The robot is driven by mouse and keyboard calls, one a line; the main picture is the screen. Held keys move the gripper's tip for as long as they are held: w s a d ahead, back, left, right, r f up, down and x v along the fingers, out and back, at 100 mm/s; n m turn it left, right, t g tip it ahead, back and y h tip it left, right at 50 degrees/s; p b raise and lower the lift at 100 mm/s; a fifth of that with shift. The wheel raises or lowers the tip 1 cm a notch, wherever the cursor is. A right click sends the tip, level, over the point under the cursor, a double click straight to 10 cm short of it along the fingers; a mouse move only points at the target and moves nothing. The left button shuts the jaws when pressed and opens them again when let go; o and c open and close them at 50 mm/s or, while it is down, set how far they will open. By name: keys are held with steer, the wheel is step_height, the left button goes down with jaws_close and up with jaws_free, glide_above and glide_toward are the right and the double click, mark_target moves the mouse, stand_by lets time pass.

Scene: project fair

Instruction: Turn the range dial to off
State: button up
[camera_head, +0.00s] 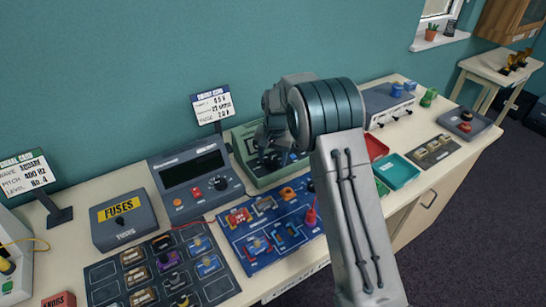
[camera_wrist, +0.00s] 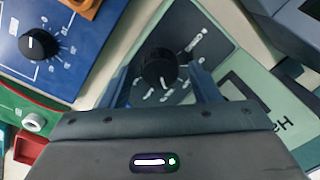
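A black round dial (camera_wrist: 158,66) with a white pointer mark sits on a dark panel of a green instrument (camera_head: 251,171). I take it for the range dial. Small white labels ring it, too small to read. In the wrist view its pointer is toward the bottom, on my gripper's side. My gripper (camera_wrist: 165,88) is open, with one finger on each side of the dial and visible gaps beside it. In the head view my gripper (camera_head: 268,150) is over the green instrument, and my arm hides part of it.
A grey meter (camera_head: 190,165) with a dark display and its own knob stands left of the green instrument. A blue circuit board (camera_head: 262,250) lies in front, with another black knob (camera_wrist: 38,45). Red and teal trays (camera_head: 398,172) are to the right. A card stand (camera_head: 212,104) stands behind.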

steer(key=c, duration=0.9)
steer(key=shift+o, duration=0.2)
steer(key=n+b, duration=0.2)
steer(key=n, duration=0.1)
steer(key=shift+n, duration=0.3)
steer(key=shift+n+b, duration=0.3)
steer(key=shift+n, duration=1.3)
steer(key=o, duration=1)
